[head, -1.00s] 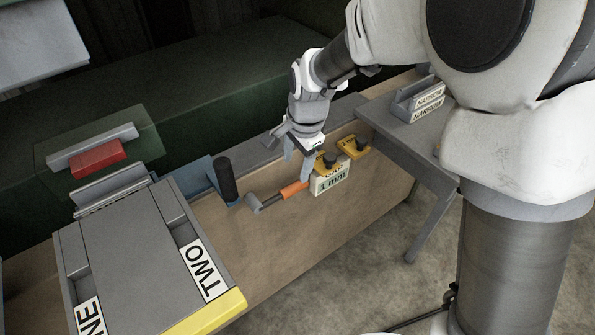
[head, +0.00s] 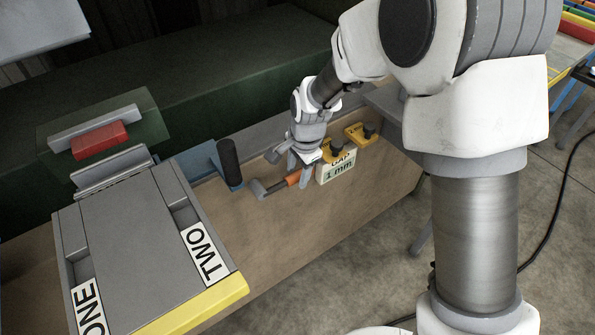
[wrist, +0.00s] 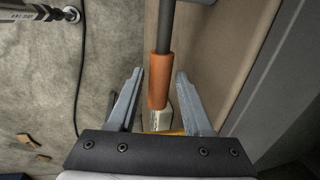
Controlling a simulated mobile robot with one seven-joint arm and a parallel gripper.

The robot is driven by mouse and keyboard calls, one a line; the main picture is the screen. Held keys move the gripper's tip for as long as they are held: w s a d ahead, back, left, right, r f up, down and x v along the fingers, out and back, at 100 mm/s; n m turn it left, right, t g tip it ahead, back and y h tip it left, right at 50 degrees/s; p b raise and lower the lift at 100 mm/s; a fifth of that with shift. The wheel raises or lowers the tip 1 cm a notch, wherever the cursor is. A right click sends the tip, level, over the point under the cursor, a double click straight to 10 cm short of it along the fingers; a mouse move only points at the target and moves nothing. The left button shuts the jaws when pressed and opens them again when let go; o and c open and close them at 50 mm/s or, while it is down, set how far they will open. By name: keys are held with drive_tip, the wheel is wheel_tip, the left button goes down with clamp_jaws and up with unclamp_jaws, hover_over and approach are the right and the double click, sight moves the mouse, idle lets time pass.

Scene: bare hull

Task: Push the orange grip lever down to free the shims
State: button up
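The lever's orange grip (head: 293,179) sticks out from a grey rod and pivot (head: 260,188) on the front of the tan bench. In the wrist view the orange grip (wrist: 159,82) lies between the two fingers, with a visible space on each side. My gripper (head: 295,178) is open and straddles the grip; its fingers (wrist: 159,72) hold nothing. In the head view a finger hides part of the grip. I cannot make out the shims for certain.
A "GAP 1 mm" sign (head: 337,166) and yellow brackets with black knobs (head: 360,134) sit just right of the lever. A black upright cylinder (head: 229,162) stands to its left. The grey box marked ONE and TWO (head: 130,240) is at the left front.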

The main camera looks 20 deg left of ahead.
clamp_jaws()
idle(1.1)
